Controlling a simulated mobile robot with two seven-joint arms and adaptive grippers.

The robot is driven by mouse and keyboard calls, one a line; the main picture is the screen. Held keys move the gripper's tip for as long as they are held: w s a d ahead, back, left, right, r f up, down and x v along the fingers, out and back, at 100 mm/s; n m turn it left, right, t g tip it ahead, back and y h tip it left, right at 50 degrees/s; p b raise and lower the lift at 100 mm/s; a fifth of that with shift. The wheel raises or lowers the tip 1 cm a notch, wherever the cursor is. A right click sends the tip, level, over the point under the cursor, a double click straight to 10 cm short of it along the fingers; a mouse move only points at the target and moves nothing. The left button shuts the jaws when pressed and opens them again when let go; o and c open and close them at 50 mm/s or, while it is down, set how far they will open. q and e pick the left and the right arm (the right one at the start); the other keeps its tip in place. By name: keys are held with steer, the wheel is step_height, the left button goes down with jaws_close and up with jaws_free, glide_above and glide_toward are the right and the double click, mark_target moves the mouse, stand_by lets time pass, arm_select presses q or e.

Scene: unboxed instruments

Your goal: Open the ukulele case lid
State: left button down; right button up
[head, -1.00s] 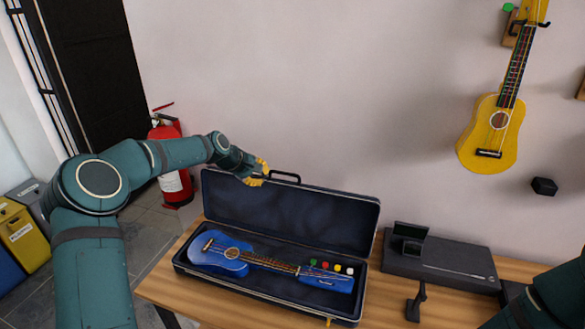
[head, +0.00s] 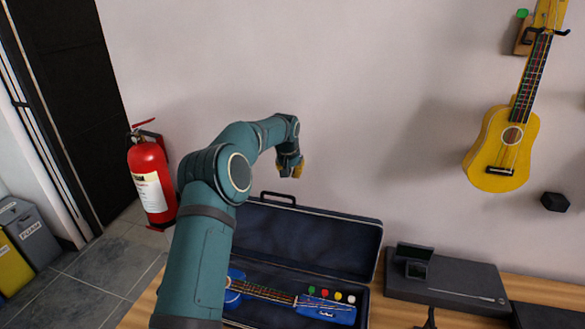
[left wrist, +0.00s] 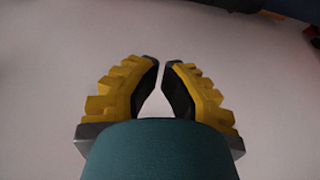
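The black ukulele case (head: 310,238) stands on the table with its lid raised, leaning up near the wall. A dark handle (head: 278,198) sits on the lid's top edge. A blue ukulele (head: 258,290) lies inside, its body partly hidden behind my left arm. My left gripper (head: 291,168), with yellow fingers, is in the air above the lid's top edge, apart from the handle. In the left wrist view my left gripper (left wrist: 161,62) has its tips almost together, with nothing between them. My right gripper is not in view.
A flat black case (head: 445,285) with a small open box (head: 414,262) lies right of the ukulele case. A yellow ukulele (head: 505,145) hangs on the wall at right. A red fire extinguisher (head: 151,180) and bins (head: 30,240) stand at left.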

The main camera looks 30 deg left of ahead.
arm_select(q)
steer(key=shift+s+d+f+p, duration=0.1)
steer(key=shift+s+f, duration=0.2)
steer(key=shift+f, duration=0.6)
steer(key=shift+s+d+f+p, duration=0.15)
steer(key=shift+s+f, duration=0.2)
steer(key=shift+f, duration=0.55)
steer(key=shift+s+f+p, duration=0.1)
steer(key=shift+s+f, duration=0.2)
steer(key=shift+f, duration=0.6)
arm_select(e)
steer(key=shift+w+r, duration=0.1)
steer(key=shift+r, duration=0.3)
